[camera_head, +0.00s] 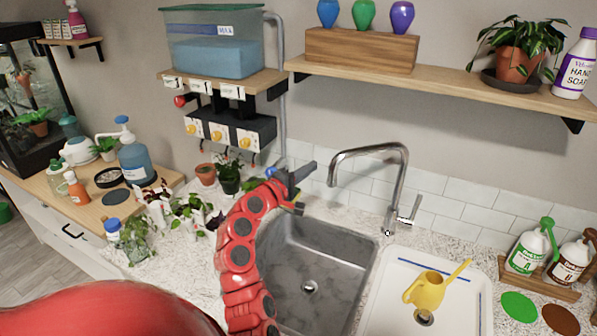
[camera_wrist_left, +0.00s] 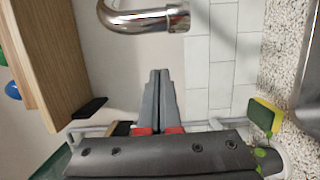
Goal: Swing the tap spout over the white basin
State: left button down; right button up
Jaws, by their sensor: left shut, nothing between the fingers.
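The chrome tap (camera_head: 398,190) stands behind the sinks. Its curved spout (camera_head: 365,150) reaches left, and its tip hangs over the back of the grey steel basin (camera_head: 265,290). The white basin (camera_head: 372,318) is to the right and holds a yellow watering can (camera_head: 425,290). My left gripper (camera_head: 312,167) is shut and empty, a little left of the spout tip, with its fingers pointing right. In the left wrist view the shut fingertips (camera_wrist_left: 158,73) show just below the spout (camera_wrist_left: 145,20), apart from it in the picture. My right gripper is not in view.
A wooden shelf (camera_head: 450,86) runs above the tap. A valve panel (camera_head: 235,132) and grey pipe (camera_head: 279,80) are on the wall behind my left arm. A sponge (camera_wrist_left: 264,116) is near my gripper. Soap bottles (camera_head: 527,250) stand right of the white basin; small plants stand left.

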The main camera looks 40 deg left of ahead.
pick_arm(q)
jog(key=d+p, duration=0.1)
jog(key=d, duration=0.1)
jog(key=d+p, duration=0.1)
jog(key=shift+w+d+p, duration=0.2)
jog(key=shift+d+p, duration=0.1)
jog(key=shift+d, duration=0.1)
dwell(0.4)
